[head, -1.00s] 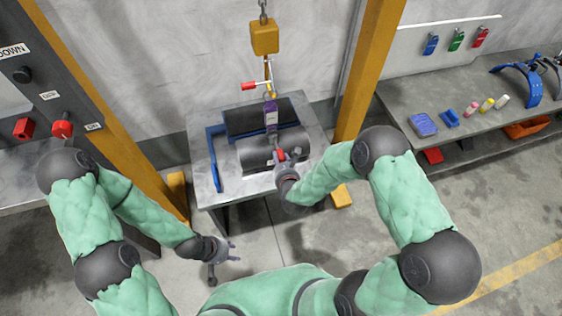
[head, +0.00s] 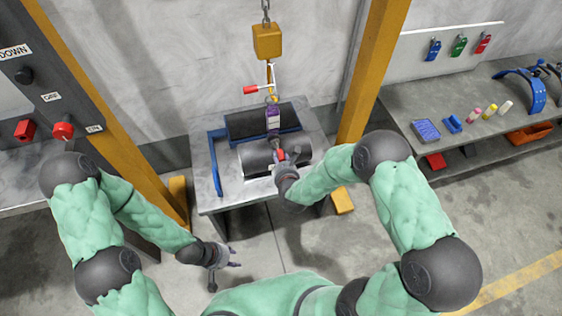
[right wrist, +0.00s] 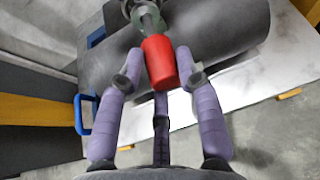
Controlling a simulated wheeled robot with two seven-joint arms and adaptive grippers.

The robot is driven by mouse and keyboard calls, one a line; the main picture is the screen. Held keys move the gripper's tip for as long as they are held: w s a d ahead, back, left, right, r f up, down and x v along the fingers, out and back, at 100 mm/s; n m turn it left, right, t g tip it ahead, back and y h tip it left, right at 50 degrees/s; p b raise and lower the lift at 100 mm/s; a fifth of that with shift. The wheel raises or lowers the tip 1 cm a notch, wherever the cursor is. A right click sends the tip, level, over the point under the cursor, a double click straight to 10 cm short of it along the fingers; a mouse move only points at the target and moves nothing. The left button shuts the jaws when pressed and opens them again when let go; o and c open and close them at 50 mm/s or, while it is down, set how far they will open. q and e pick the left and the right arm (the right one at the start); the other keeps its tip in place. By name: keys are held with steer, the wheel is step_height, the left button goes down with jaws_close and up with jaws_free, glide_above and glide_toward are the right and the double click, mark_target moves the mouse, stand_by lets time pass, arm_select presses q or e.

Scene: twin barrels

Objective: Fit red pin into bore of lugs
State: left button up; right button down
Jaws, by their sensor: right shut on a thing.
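A red pin (right wrist: 160,62) fills the middle of the right wrist view. My right gripper (right wrist: 160,72) is shut around its red grip, with fingers on both sides. Its far end meets grey metal ring-like parts, likely the lugs (right wrist: 145,20); whether it is inside a bore is hidden. In the head view the red pin (head: 281,155) shows at my right gripper (head: 279,160), above the near dark barrel (head: 258,159). A purple link piece (head: 273,121) hangs just above. My left gripper (head: 232,258) is empty, with fingers spread, low in front of the table.
The barrels lie on a grey table (head: 203,175) with a blue bracket (head: 216,160). Yellow posts stand on both sides. A bench (head: 480,115) holds small items at right.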

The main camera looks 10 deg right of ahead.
mark_target(277, 150)
steer(key=shift+w+b, duration=0.4)
steer(key=shift+w, duration=0.4)
steer(key=shift+w+a, duration=0.1)
steer(key=shift+w, duration=1.05)
steer(key=c, duration=0.8)
jaws_free()
steer(key=v, duration=1.2)
